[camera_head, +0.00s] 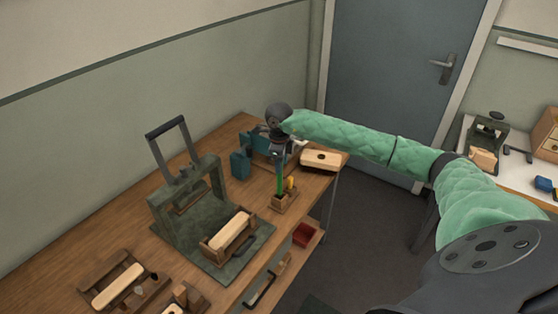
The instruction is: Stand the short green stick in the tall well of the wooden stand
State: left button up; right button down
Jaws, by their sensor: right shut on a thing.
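My right gripper (279,157) reaches in from the right on the green-sleeved arm and points down over the table. It is shut on the green stick (280,183), which hangs upright below it. The small wooden stand (284,203) is directly below, near the table's right edge. The stick's lower end meets the stand's top at its left part in this view; I cannot tell whether it is inside a well or just above it. A yellow stick (291,184) stands upright in the stand, just right of the green one. My left gripper is not in view.
A teal vise-like block (240,165) and a light wooden block (320,160) stand close behind the stand. A dark green press (190,200) with a wooden tray (228,236) is to the left. Wooden trays (120,285) lie front left. An open drawer (300,240) sticks out below.

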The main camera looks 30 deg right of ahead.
jog(key=shift+f+b, duration=0.1)
jog(key=shift+b, duration=0.55)
dwell(1.1)
jog(key=shift+s+d+f+b, duration=0.15)
jog(key=shift+s+b, duration=0.05)
jog(key=shift+b, duration=0.25)
